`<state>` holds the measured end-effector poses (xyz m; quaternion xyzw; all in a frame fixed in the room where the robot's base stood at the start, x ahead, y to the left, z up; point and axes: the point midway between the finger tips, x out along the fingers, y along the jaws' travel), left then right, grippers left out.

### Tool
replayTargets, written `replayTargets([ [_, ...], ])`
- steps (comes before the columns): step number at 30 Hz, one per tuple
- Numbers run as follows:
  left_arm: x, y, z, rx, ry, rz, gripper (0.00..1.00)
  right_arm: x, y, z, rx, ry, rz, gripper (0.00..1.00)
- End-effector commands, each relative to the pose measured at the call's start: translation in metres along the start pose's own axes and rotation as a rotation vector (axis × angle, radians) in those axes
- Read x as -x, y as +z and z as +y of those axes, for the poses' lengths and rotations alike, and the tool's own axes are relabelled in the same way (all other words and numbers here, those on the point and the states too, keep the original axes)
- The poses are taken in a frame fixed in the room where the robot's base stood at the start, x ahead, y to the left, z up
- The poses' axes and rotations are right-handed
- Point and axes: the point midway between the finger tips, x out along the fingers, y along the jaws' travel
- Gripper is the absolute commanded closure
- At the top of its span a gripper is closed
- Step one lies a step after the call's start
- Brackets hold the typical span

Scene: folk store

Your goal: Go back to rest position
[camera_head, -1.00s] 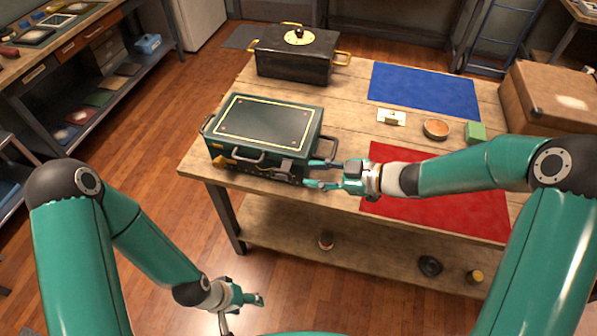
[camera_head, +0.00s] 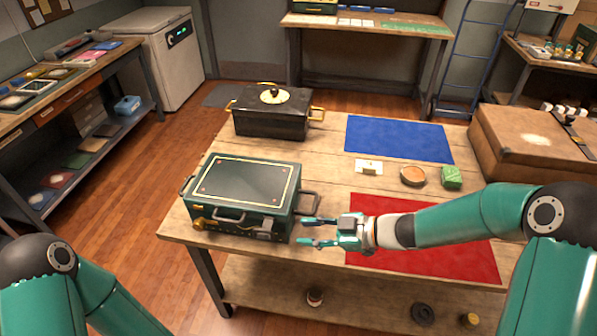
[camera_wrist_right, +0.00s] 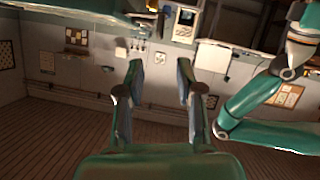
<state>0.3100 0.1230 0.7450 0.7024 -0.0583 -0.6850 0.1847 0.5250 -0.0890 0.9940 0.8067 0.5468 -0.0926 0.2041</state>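My right gripper (camera_head: 322,232) is open and empty over the front of the wooden table, just right of the green toolbox. It also shows in the right wrist view (camera_wrist_right: 160,85), with its two fingers apart and nothing between them. The green toolbox (camera_head: 245,182) stands closed at the table's front left, with handles on its front and sides. In the head view only upper links of my left arm show at the lower left; the left gripper is out of frame.
The wooden table (camera_head: 335,180) holds a black box with gold handles (camera_head: 272,115), a blue mat (camera_head: 400,138), a red mat (camera_head: 425,245), a round tin (camera_head: 413,176), a green block (camera_head: 452,177) and a brown case (camera_head: 525,140). Its lower shelf holds small items. Floor on the left is clear.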

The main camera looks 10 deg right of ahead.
Motion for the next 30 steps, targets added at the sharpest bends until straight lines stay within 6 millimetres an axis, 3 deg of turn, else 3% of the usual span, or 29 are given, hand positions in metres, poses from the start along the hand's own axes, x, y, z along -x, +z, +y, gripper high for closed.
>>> replayTargets([
  [5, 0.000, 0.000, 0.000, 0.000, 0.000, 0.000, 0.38, -0.006, 0.005, -0.006, -0.013, -0.016, 0.000, 0.64],
  [8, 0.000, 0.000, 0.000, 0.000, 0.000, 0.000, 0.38, -0.019, 0.018, -0.027, -0.075, -0.055, 0.000, 0.64],
  [11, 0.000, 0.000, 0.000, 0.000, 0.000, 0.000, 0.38, -0.037, 0.040, -0.047, -0.273, -0.025, -0.018, 0.64],
  [17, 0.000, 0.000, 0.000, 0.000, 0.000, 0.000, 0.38, -0.053, 0.110, -0.092, -0.734, 0.125, -0.197, 0.64],
  [21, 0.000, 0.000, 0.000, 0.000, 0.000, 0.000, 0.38, -0.042, 0.164, -0.141, -1.040, 0.235, -0.405, 0.64],
  [24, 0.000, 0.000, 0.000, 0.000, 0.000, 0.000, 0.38, -0.025, 0.193, -0.179, -1.227, 0.302, -0.563, 0.64],
  [27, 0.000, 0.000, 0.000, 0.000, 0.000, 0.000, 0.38, -0.006, 0.210, -0.211, -1.371, 0.358, -0.696, 0.64],
  [30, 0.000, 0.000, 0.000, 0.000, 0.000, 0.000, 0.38, 0.009, 0.217, -0.230, -1.467, 0.401, -0.787, 0.64],
])
